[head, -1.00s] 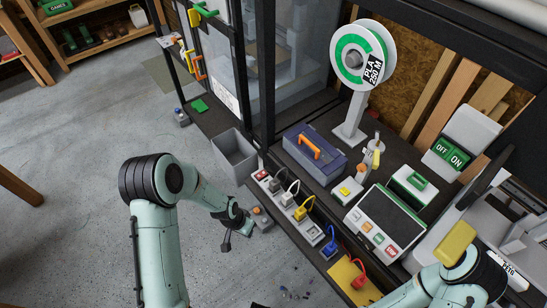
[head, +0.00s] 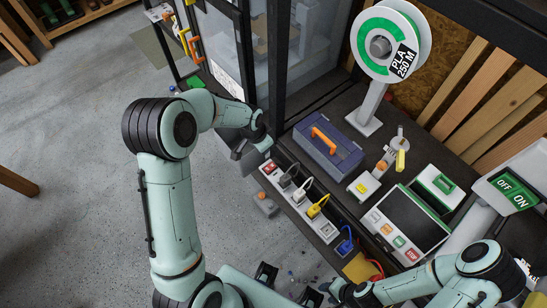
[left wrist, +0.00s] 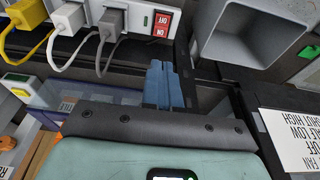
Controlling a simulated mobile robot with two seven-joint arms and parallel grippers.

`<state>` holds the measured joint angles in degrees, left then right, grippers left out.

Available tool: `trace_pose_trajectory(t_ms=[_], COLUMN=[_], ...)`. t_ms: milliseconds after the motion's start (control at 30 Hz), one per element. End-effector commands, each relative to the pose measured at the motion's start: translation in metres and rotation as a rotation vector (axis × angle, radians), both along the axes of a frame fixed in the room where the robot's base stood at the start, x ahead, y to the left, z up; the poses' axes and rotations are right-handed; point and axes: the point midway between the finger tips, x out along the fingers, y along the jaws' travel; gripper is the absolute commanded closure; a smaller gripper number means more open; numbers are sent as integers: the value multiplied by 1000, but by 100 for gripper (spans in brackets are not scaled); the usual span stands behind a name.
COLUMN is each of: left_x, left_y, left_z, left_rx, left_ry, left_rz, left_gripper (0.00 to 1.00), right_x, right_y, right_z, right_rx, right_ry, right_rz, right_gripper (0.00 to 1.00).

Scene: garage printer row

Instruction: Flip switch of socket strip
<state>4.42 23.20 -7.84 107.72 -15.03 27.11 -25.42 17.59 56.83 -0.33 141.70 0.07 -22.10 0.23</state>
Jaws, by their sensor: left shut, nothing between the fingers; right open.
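The socket strip (head: 327,231) is a long light bar along the front edge of the dark bench, with grey, white, yellow and blue plugs in it. Its red switch (head: 270,167) sits at the far end. In the left wrist view the red switch (left wrist: 160,27) shows at top centre, beside a grey plug. My left gripper (left wrist: 163,82) is shut and empty, its blue fingers just below the switch in that picture, with no clear contact. In the head view its hand is beside the strip's switch end. My right gripper (head: 338,290) is at the bottom, partly hidden, and open.
A blue case with an orange handle (head: 322,142) stands behind the strip. A filament spool (head: 380,47) and a control panel (head: 405,223) stand farther right. A grey bin (left wrist: 240,35) is near the left gripper. Cords loop from the plugs.

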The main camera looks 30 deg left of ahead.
Motion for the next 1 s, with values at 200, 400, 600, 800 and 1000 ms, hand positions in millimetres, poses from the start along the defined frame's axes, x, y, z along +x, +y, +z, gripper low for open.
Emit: trace_pose_trajectory(t_ms=[200, 400, 600, 800, 1000], left_x=[0, 1, 7, 16, 23], left_y=[0, -1, -3, -7, -10], left_z=[0, -7, -39, -82, -116], left_rx=[0, 0, 0, 0, 0], left_ry=[0, 2, 4, 5, 3], left_rz=[0, 0, 0, 0, 1], left_gripper=[100, 100, 100, 100, 100], right_x=[0, 0, 0, 1, 3], right_y=[0, 0, 0, 0, 0], right_z=[0, 0, 1, 2, 5], right_rx=[0, 0, 0, 0, 0], right_ry=[0, 0, 0, -1, -3], right_rz=[-1, 0, 0, 0, 0], right_gripper=[57, 57, 57, 57, 57])
